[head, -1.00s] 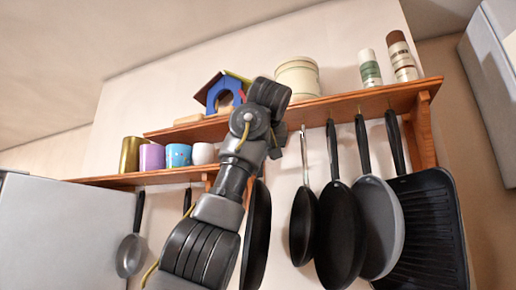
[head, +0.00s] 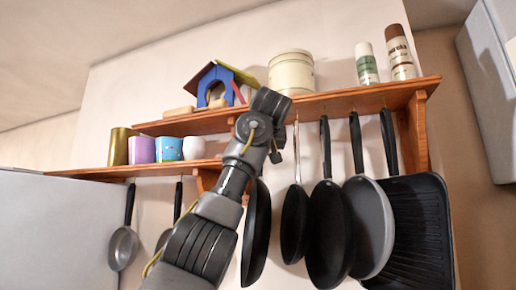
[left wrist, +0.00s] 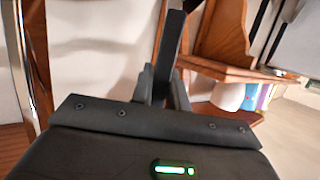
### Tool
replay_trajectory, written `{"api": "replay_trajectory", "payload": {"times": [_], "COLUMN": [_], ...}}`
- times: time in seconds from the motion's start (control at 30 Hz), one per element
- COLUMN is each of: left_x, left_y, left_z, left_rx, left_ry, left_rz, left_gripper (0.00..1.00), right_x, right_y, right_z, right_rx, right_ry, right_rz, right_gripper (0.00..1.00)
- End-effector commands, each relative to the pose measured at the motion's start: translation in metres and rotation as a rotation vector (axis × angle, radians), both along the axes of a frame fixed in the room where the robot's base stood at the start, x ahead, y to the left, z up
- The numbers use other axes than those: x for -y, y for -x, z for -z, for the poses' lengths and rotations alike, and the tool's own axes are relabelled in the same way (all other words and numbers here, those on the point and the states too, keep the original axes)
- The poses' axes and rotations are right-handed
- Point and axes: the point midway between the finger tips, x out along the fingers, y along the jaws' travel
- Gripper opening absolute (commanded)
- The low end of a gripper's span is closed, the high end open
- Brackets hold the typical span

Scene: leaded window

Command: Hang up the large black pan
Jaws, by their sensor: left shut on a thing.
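My left gripper (head: 272,148) is raised in front of the lower edge of the upper wooden shelf. In the left wrist view its fingers (left wrist: 164,90) are shut on a dark handle (left wrist: 172,45). A large black pan (head: 257,238) hangs down just right of my left arm in the head view, seen nearly edge-on. Its handle is mostly hidden behind the gripper, and I cannot tell whether its top touches a hook. My right gripper is not in view.
Several pans hang under the upper shelf (head: 380,98): a narrow black one (head: 294,225), a black one (head: 332,240), a grey one (head: 370,230) and a ridged griddle (head: 422,230). Small pans (head: 124,245) hang under the lower shelf (head: 90,173). Mugs, a birdhouse (head: 220,85), a canister and bottles stand above.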

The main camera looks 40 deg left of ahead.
Motion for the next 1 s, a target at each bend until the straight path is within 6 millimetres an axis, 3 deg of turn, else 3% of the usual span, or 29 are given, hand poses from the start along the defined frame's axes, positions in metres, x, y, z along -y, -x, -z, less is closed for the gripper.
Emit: {"api": "replay_trajectory", "payload": {"times": [0.43, 1.0], "left_x": [0.016, 0.019], "left_y": [-0.018, -0.021], "left_z": [0.0, 0.01], "left_rx": [0.002, 0.002], "left_ry": [-0.002, -0.002], "left_rz": [0.001, 0.001], "left_gripper": [0.0, 0.0], "right_x": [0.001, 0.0], "right_y": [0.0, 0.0], "right_z": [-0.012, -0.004], "right_rx": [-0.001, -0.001], "right_ry": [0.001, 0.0], "right_rz": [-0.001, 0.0], "right_gripper": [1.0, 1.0]}}
